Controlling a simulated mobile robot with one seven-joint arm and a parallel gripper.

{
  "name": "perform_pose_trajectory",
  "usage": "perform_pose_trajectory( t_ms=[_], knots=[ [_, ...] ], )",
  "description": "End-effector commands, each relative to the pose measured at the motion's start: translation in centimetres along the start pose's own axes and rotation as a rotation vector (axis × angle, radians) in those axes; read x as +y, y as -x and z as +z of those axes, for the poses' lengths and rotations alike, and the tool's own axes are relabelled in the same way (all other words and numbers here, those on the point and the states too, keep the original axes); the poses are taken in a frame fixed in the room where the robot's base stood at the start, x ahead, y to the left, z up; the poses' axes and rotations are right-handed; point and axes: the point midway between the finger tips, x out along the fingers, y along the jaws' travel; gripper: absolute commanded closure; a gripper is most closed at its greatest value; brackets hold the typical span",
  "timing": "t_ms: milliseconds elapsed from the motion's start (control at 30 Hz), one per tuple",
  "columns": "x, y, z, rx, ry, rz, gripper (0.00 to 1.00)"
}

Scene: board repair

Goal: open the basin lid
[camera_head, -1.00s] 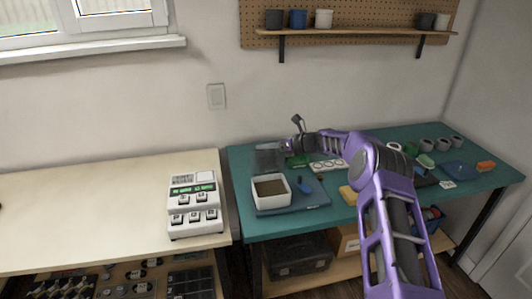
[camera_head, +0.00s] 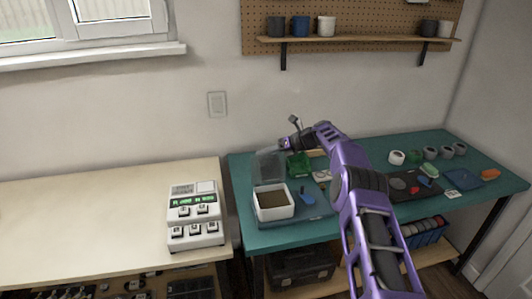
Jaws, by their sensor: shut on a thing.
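The basin (camera_head: 273,214) is a white square box with brown contents, on a blue mat on the teal bench. Its clear, greyish lid (camera_head: 268,166) stands raised at the basin's back edge, and the top of the basin is uncovered. My gripper (camera_head: 284,148) is at the lid's upper right edge and shut on it. The fingertips are small and dark here, so the exact grip is hard to make out.
A green item (camera_head: 298,166) lies right of the lid, under my arm. A blue tool (camera_head: 307,199) lies right of the basin. A white keyed device (camera_head: 194,216) stands on the left table.

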Motion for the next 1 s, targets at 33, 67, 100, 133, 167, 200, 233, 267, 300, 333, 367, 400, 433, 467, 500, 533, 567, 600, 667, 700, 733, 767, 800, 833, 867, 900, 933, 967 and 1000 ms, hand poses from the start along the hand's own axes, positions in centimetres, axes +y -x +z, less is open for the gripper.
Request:
perform_pose_trajectory(
  t_ms=[33,67,100,133,167,200,233,267,300,333,367,400,433,467,500,533,567,600,667,700,733,767,800,833,867,900,933,967,1000],
  knots=[
    [-0.91,-0.23,-1.39,0.023,-0.012,-0.009,1.0],
    [-0.92,-0.23,-1.39,0.023,-0.012,-0.009,1.0],
    [-0.92,-0.22,-1.4,0.024,-0.013,-0.009,1.0],
    [-0.93,-0.22,-1.4,0.024,-0.013,-0.009,1.0],
    [-0.93,-0.21,-1.4,0.024,-0.013,-0.009,1.0],
    [-0.93,-0.21,-1.4,0.024,-0.014,-0.009,1.0],
    [-0.94,-0.2,-1.4,0.025,-0.014,-0.009,1.0],
    [-0.94,-0.2,-1.4,0.025,-0.014,-0.009,1.0],
    [-0.94,-0.2,-1.4,0.025,-0.014,-0.009,1.0],
    [-0.95,-0.19,-1.4,0.025,-0.014,-0.009,1.0],
    [-0.95,-0.19,-1.4,0.025,-0.014,-0.009,1.0],
    [-0.96,-0.18,-1.4,0.025,-0.014,-0.009,1.0],
    [-0.96,-0.18,-1.4,0.025,-0.014,-0.009,1.0],
    [-0.96,-0.18,-1.4,0.025,-0.014,-0.009,1.0],
    [-0.96,-0.17,-1.4,0.025,-0.014,-0.009,1.0],
    [-0.97,-0.17,-1.4,0.025,-0.014,-0.009,1.0],
    [-0.97,-0.17,-1.4,0.025,-0.014,-0.009,1.0],
    [-0.97,-0.17,-1.4,0.025,-0.014,-0.01,1.0],
    [-0.98,-0.16,-1.4,0.024,-0.014,-0.01,1.0],
    [-0.98,-0.16,-1.4,0.024,-0.014,-0.01,1.0],
    [-0.99,-0.15,-1.4,0.024,-0.014,-0.01,1.0],
    [-0.99,-0.15,-1.4,0.024,-0.014,-0.01,0.68],
    [-1.0,-0.15,-1.4,0.024,-0.014,-0.01,0.61],
    [-0.99,-0.17,-1.4,0.024,-0.014,-0.01,0.56],
    [-0.98,-0.19,-1.4,0.024,-0.014,-0.01,0.5],
    [-0.94,-0.21,-1.39,0.024,-0.014,-0.009,0.43],
    [-0.91,-0.23,-1.36,0.024,-0.013,-0.009,0.38],
    [-0.87,-0.24,-1.32,0.023,-0.013,-0.008,0.38],
    [-0.82,-0.25,-1.27,0.023,-0.012,-0.008,0.38]
  ],
)
